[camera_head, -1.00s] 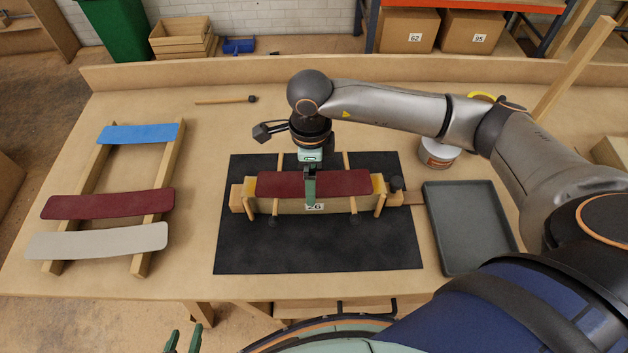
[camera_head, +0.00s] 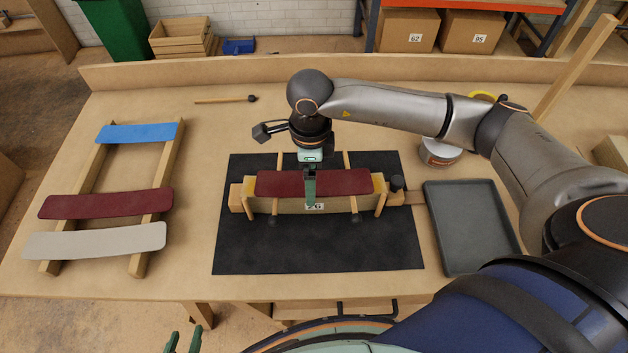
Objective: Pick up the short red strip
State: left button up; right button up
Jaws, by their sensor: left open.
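Two dark red strips are in view. One red strip (camera_head: 345,183) lies along the top of a wooden curved form (camera_head: 285,207) on the black mat. The other red strip (camera_head: 105,204) lies across the wooden rack at the left and looks a little longer in the picture. My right gripper (camera_head: 310,188) points down at the middle of the strip on the form, with a green finger across its front face. Its fingers are seen edge-on, so their grip is unclear. My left gripper (camera_head: 184,342) shows only green fingertips at the bottom edge, open and empty, away from the strips.
The rack (camera_head: 138,262) also carries a blue strip (camera_head: 138,133) and a pale grey strip (camera_head: 95,241). Clamps surround the form on the black mat (camera_head: 300,255). A grey tray (camera_head: 470,230) and a tin (camera_head: 440,151) stand right. A mallet (camera_head: 225,100) lies at the back.

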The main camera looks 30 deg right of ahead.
jog(key=c, duration=1.1)
jog(key=shift+c, duration=0.2)
